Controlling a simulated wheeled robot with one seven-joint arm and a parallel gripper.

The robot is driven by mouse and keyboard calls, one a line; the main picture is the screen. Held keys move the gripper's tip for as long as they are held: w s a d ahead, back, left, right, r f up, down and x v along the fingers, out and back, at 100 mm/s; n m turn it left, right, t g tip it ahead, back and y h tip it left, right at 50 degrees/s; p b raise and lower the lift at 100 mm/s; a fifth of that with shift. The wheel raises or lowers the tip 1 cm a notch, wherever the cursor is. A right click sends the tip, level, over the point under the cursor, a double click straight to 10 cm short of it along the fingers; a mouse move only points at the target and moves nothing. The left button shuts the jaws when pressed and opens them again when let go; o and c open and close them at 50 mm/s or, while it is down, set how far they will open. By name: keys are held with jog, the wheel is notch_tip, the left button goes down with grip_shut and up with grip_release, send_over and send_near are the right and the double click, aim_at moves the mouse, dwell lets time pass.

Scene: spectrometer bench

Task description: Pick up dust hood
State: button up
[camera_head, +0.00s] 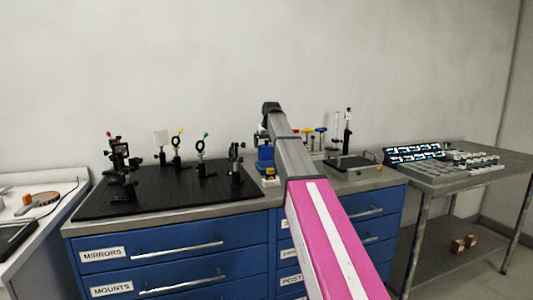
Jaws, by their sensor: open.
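I cannot make out a dust hood for certain in the head view. A blue object (265,156) stands on the bench just left of my arm, partly hidden by it; I cannot tell what it is. My arm reaches forward over the bench to a dark joint at its far end. My gripper's fingers are not distinguishable there, and nothing held can be seen.
A black optical breadboard (150,195) with several mounted optics covers the bench's left part. Right of my arm are a clamp stand (348,135) and a flat plate (350,163). A side table (510,160) holds a lit console (415,152). Blue drawers (180,245) are below.

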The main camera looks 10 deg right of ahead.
jog(key=shift+x, duration=0.95)
jog(key=c, duration=1)
jog(key=shift+o, duration=0.2)
jog(key=shift+r, duration=0.15)
